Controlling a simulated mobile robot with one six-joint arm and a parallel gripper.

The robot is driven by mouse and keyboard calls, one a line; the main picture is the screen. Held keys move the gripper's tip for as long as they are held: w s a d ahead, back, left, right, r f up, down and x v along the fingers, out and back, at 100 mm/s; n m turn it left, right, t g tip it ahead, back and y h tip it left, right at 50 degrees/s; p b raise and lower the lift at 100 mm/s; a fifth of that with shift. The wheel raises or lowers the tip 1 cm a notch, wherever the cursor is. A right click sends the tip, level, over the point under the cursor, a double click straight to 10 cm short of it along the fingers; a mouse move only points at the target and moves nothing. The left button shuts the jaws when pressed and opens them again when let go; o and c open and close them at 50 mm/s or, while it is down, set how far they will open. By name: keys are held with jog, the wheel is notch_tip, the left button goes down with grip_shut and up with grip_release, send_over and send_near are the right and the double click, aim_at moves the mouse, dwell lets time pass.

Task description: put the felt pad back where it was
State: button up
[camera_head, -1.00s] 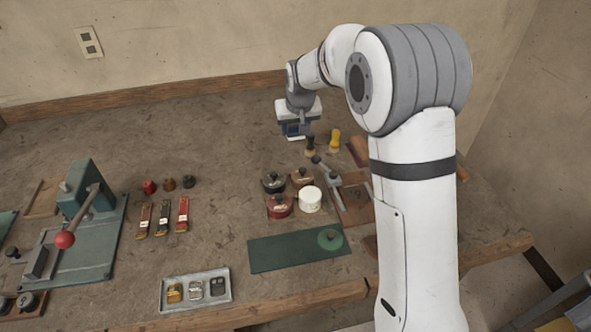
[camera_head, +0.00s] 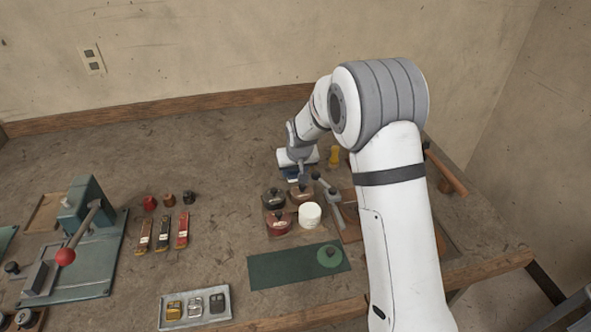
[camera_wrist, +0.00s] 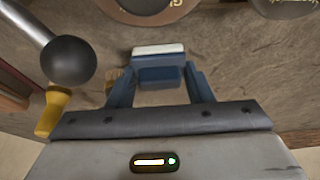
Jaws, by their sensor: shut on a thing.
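My gripper (camera_wrist: 160,85) is shut on a small blue block with a white layer along one edge, which I take to be the felt pad (camera_wrist: 158,68). In the wrist view its two blue fingers close on the block's sides. In the head view my gripper (camera_head: 297,170) hangs over the bench behind the lidded pots, and the pad is mostly hidden there. Whether the pad touches the bench cannot be told. A green mat (camera_head: 275,268) lies at the front with a round green knobbed piece (camera_head: 329,256) on it.
Near the gripper are dark pots (camera_head: 273,198), a white pot (camera_head: 310,214), a grey lever tool (camera_head: 334,195) with a ball end (camera_wrist: 68,62), and a yellow brush (camera_head: 334,156). A tray (camera_head: 196,306) and green press (camera_head: 85,240) stand left. The back-left bench is clear.

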jog(key=shift+f, duration=0.25)
jog(key=o, duration=0.7)
jog(key=shift+r, duration=0.1)
jog(key=shift+o, duration=0.2)
jog(key=shift+r, duration=0.2)
jog(key=v, duration=1.2)
jog(key=shift+b, duration=0.4)
jog(key=s+d+r+m, duration=0.1)
jog(key=s+d, duration=0.5)
jog(key=s, duration=0.4)
jog(key=s+d+r+m+g, duration=0.1)
jog(key=s+d, duration=0.5)
jog(key=s, duration=0.5)
jog(key=s+d+r+m+h, duration=0.1)
jog(key=s+d+r, duration=0.1)
jog(key=s+d, duration=0.4)
jog(key=s, duration=0.4)
jog(key=shift+s+g, duration=0.15)
jog(key=shift+g, duration=0.25)
